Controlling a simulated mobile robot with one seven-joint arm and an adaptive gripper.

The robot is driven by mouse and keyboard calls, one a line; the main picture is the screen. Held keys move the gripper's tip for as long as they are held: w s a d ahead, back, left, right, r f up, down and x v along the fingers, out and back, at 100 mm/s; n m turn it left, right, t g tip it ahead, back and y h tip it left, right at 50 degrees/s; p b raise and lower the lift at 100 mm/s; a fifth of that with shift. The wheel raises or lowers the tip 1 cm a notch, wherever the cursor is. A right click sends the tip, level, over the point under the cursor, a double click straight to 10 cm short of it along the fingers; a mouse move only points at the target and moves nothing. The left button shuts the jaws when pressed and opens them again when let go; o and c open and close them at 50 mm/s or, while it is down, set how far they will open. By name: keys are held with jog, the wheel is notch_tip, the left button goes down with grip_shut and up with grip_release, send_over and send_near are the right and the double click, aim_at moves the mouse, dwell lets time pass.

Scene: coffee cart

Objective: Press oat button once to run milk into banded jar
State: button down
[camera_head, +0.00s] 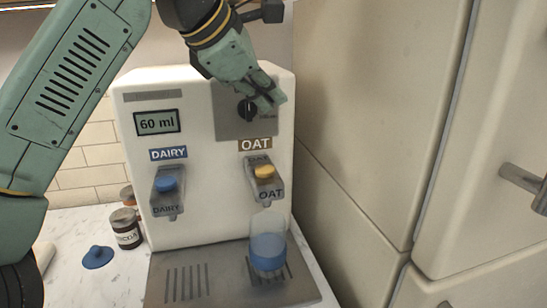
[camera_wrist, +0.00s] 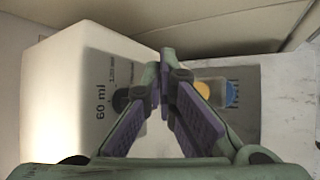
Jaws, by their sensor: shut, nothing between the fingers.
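The white milk machine (camera_head: 210,220) stands on the counter with its display (camera_head: 157,121) reading 60 ml. The yellow oat button (camera_head: 264,171) is on its right side, below the OAT label; a yellow spot also shows in the wrist view (camera_wrist: 203,90). A clear jar (camera_head: 268,226) with a broad blue lower part stands upright on the drip tray below the oat outlet; I cannot tell whether it holds milk. My gripper (camera_head: 273,98) is shut and empty, above the oat button and by the dark knob (camera_head: 246,111), partly covering the knob's panel. Its closed fingertips show in the wrist view (camera_wrist: 166,75).
The blue dairy button (camera_head: 166,184) is to the left. The metal drip tray (camera_head: 222,293) lies in front. A cocoa jar (camera_head: 126,232) and a blue lid (camera_head: 97,257) are on the counter at left. Tall pale cabinet doors (camera_head: 365,130) close off the right side.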

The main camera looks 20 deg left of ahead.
aim_at(268, 170)
jog(key=shift+s, duration=0.25)
notch_tip(268, 170, down, 9)
jog(key=b, duration=0.7)
jog(key=shift+w+r, duration=0.1)
jog(key=shift+r, duration=0.05)
dwell(1.2)
jog(key=shift+f, duration=0.45)
jog(key=shift+f+b, duration=0.5)
jog(key=shift+b, duration=0.1)
dwell(0.3)
dwell(0.4)
jog(key=shift+r+p, duration=0.9)
jog(key=shift+r, duration=0.05)
